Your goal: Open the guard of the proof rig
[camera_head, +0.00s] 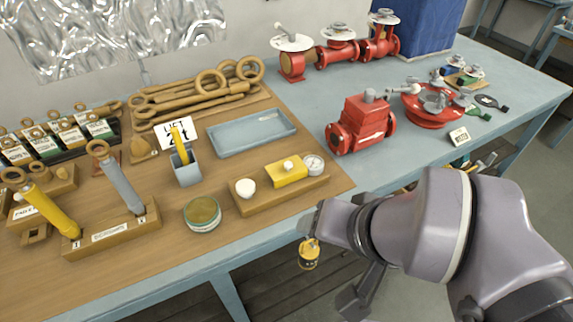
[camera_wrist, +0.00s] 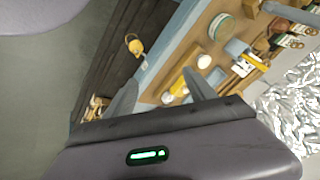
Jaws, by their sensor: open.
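What looks like the proof rig is a wooden base (camera_head: 262,204) near the table's front edge. It carries a white round knob (camera_head: 245,187), a yellow block-shaped cover (camera_head: 286,174) with a pale knob on top, and a round white gauge (camera_head: 314,164). The yellow cover, probably the guard, sits down on the base. In the wrist view the yellow cover (camera_wrist: 181,87) and gauge (camera_wrist: 167,97) show between and beyond my fingers. My gripper (camera_wrist: 162,92) is open and empty, apart from the rig.
A yellow tag-like item (camera_head: 308,254) hangs by the table's front edge beside my wrist. A round green-sided tin (camera_head: 202,213) stands left of the rig, a blue-grey tray (camera_head: 252,133) behind it. A red valve body (camera_head: 361,125) stands to the right.

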